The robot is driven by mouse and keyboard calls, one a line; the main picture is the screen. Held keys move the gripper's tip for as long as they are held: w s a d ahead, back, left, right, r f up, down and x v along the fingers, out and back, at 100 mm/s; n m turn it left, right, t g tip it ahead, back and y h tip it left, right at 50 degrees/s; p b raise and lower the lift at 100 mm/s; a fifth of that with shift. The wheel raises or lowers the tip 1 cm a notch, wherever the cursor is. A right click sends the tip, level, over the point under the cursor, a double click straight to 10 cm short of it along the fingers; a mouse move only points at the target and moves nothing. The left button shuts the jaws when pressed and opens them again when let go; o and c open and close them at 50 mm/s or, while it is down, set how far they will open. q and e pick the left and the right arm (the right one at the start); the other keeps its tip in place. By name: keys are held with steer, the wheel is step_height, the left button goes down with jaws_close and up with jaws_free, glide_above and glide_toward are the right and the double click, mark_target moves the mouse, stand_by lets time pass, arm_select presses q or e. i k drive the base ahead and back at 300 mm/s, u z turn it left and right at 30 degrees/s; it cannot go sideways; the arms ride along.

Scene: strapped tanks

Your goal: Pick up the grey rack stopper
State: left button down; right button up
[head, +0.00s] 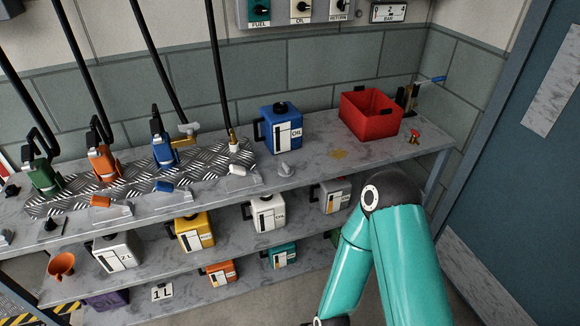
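A small pale grey stopper-like piece (285,169) sits on the top shelf in front of the blue OIL tank (282,128). Another greyish piece (5,237) lies at the far left edge of the top shelf, partly cut off. I cannot tell for sure which of these is the grey rack stopper. My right arm shows at the lower right, bent at its elbow, but its gripper is below the frame. My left arm and gripper are not in view.
White (237,170), blue (164,186) and orange (101,201) stoppers lie along the top shelf's front. Nozzles on hoses stand behind them on a tread plate (122,182). A red bin (370,112) stands right. Tanks fill the lower shelves.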

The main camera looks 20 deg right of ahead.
mark_target(285, 172)
steer(key=i, duration=0.85)
